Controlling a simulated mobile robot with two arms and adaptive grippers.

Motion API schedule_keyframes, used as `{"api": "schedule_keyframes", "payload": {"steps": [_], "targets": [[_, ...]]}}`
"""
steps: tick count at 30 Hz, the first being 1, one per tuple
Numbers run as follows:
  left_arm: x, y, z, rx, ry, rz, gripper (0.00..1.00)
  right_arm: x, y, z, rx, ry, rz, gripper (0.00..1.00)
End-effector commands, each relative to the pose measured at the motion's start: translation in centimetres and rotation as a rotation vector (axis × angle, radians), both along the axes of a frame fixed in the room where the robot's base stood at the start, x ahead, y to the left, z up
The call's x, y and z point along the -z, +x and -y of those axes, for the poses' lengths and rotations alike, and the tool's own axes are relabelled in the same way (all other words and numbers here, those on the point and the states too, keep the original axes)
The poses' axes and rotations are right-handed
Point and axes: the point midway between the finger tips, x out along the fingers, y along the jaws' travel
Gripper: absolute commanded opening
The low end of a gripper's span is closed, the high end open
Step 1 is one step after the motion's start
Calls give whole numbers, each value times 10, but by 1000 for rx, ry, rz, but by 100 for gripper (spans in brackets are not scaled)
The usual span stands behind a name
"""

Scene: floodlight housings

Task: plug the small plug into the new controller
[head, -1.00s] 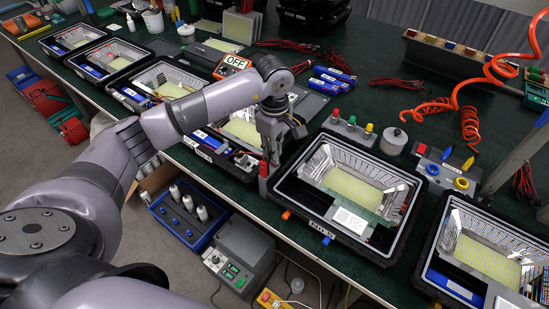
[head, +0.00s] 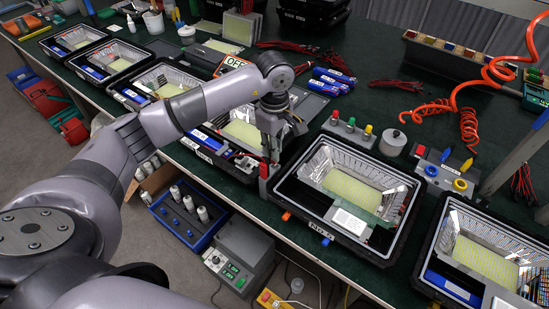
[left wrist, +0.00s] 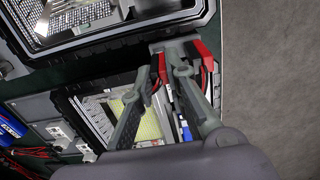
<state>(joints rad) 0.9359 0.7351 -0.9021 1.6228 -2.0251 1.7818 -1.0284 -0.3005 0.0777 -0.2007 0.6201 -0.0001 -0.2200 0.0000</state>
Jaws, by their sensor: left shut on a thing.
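My left gripper (head: 268,160) points down at the near table edge, beside the left wall of the middle floodlight housing (head: 290,190). In the left wrist view its two fingers (left wrist: 166,70) are close together by a grey and red stand (left wrist: 186,47), with red and black leads next to them. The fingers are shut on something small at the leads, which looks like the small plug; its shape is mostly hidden. A white-labelled unit (head: 350,221), apparently the new controller, lies at the near side inside the middle housing. My right gripper is out of view.
Another open housing (head: 433,262) stands to the right, and more stand in a row to the left. Button blocks (head: 347,130) and a round grey container (head: 393,142) stand behind the middle housing. Blue battery packs (head: 333,80) and red leads lie farther back.

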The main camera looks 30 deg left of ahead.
Motion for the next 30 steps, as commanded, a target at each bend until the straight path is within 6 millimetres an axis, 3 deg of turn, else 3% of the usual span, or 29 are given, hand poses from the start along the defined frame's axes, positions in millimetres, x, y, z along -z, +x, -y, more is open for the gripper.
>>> {"api": "schedule_keyframes", "payload": {"steps": [30], "targets": [[-53, 0, -1, -1, 2, 0, 0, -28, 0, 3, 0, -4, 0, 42]]}}
